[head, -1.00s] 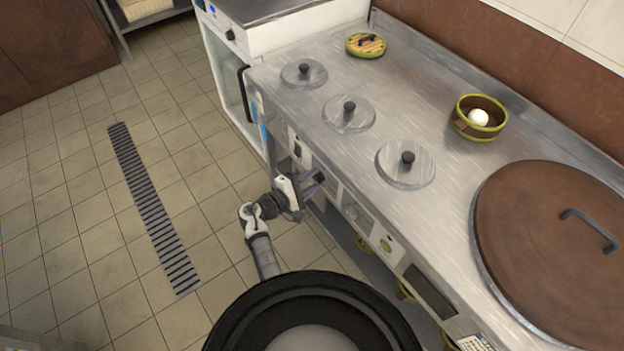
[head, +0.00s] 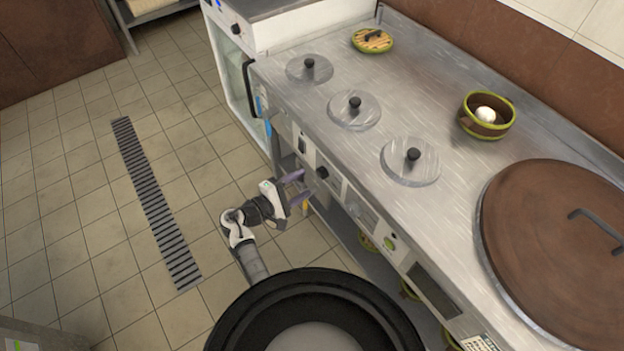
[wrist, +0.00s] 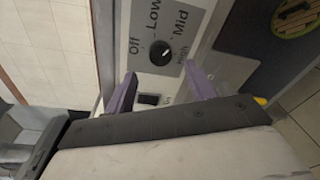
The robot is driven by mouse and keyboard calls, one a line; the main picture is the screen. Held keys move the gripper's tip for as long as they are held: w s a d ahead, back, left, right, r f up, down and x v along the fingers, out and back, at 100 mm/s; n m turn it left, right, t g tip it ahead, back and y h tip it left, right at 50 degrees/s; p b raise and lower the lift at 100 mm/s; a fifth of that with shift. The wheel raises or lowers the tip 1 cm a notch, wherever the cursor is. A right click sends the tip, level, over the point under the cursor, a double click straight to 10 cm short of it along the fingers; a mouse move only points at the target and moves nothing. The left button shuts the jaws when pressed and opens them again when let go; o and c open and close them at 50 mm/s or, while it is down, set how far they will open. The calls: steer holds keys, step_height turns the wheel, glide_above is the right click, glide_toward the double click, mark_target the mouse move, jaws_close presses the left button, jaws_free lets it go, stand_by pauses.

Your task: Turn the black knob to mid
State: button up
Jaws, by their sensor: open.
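The black knob (wrist: 160,52) sits on a grey control panel (wrist: 142,23) with the printed words Off, Low, Mid and High. Its white mark points up and to the right in the wrist view, roughly toward Mid. In the head view the knob (head: 322,172) is on the counter's front face. My gripper (head: 297,188) is open and empty, just left of the knob and apart from it. In the wrist view my gripper's (wrist: 163,77) two purple fingers stand apart below the knob, one toward each side.
A small dark switch (wrist: 149,99) is on the panel below the knob. Another panel with a green button (head: 390,243) is farther right on the front. Round metal lids (head: 411,161) and a large brown lid (head: 555,225) are on the countertop. Tiled floor to the left is clear.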

steer(key=b+v, duration=0.1)
steer(key=v, duration=0.6)
steer(key=shift+s+a, duration=0.25)
steer(key=shift+a, duration=0.05)
steer(key=shift+w+a, duration=0.1)
